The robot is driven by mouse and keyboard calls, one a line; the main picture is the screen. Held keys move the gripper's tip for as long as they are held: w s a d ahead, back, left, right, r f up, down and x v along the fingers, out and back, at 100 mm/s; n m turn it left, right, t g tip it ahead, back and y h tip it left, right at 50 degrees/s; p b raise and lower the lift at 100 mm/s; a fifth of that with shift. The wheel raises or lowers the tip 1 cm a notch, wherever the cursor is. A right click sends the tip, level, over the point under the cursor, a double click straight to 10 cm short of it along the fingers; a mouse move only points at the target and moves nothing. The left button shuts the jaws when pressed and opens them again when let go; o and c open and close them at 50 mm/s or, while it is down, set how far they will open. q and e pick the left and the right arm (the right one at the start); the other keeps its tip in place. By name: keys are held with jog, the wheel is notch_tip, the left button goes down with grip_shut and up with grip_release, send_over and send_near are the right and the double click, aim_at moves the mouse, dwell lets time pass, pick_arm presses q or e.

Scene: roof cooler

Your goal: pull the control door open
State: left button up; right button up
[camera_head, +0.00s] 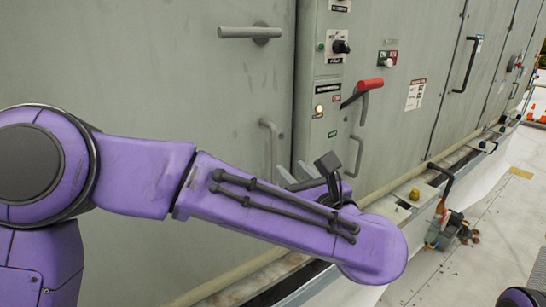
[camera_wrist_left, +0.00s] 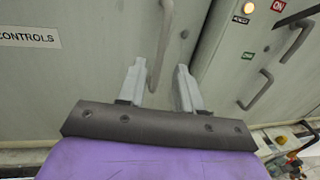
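The control door is the large grey-green panel (camera_head: 170,75) on the left in the head view. In the left wrist view its surface (camera_wrist_left: 70,85) carries a CONTROLS label. Its curved grey pull handle (camera_head: 270,145) is near the door's right edge; it also shows in the left wrist view (camera_wrist_left: 161,42). My left gripper (camera_head: 302,181) is low beside the handle's lower end. In the left wrist view the gripper (camera_wrist_left: 160,72) is open, and the handle shows between its two fingers. Contact cannot be told. The door looks shut. My right gripper is not in view.
A lever handle (camera_head: 250,32) sticks out higher on the door. The panel to the right has a red-handled lever (camera_head: 368,87), knobs, a lit lamp (camera_head: 319,109) and another pull handle (camera_head: 356,155). Clutter (camera_head: 450,230) lies on the pale roof at right, which has free floor.

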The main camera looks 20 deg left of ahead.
aim_at(275, 154)
pick_arm(q)
jog(key=p+x, duration=0.3)
jog(key=x, duration=0.7)
jog(key=shift+w+p, duration=0.1)
jog(key=shift+p, duration=0.3)
jog(key=shift+w+f, duration=0.1)
jog(key=shift+w, duration=0.05)
jog(key=shift+d, duration=0.1)
grip_shut()
